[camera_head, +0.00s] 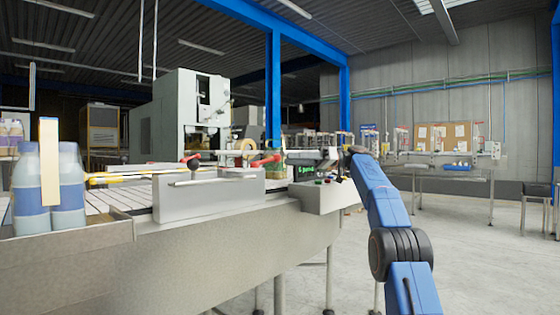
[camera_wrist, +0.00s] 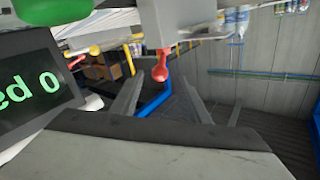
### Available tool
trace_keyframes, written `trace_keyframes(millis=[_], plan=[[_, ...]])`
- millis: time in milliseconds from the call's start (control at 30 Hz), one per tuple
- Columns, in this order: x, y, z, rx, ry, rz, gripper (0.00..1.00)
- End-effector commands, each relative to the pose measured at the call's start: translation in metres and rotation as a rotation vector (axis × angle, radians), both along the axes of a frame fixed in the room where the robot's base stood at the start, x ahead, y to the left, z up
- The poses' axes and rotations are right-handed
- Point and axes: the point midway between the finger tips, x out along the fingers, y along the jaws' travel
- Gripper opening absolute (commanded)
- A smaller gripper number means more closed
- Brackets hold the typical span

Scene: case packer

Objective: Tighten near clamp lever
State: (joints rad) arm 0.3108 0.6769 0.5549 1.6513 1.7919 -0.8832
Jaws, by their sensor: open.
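Two red clamp levers show in the head view: one red lever (camera_head: 264,160) by the right end of the grey guide block and another red lever (camera_head: 190,161) further left. I cannot tell for certain which is the near one. In the wrist view a red lever (camera_wrist: 160,68) with a rounded knob projects from a pale grey block. My gripper (camera_wrist: 162,102) is open, its grey fingers spread on either side of the picture's middle. The lever's knob shows between and beyond the fingertips, apparently untouched. In the head view my arm's end is small and unclear beside the control box.
A control box (camera_head: 322,193) with a green-lettered display (camera_wrist: 30,85) is close to my gripper. The long grey guide block (camera_head: 205,200) stands at the conveyor's edge. Bottles (camera_head: 68,190) stand at the left. Open floor lies at the right.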

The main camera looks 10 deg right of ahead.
Motion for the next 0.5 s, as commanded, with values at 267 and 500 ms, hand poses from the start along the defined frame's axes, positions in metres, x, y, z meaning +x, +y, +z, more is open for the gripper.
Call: trace_keyframes(millis=[267, 500], plan=[[-0.003, -0.05, -0.001, 0.0, -0.002, -0.001, 0.42], [-0.005, -0.067, 0.0, 0.0, 0.0, -0.001, 0.42]])
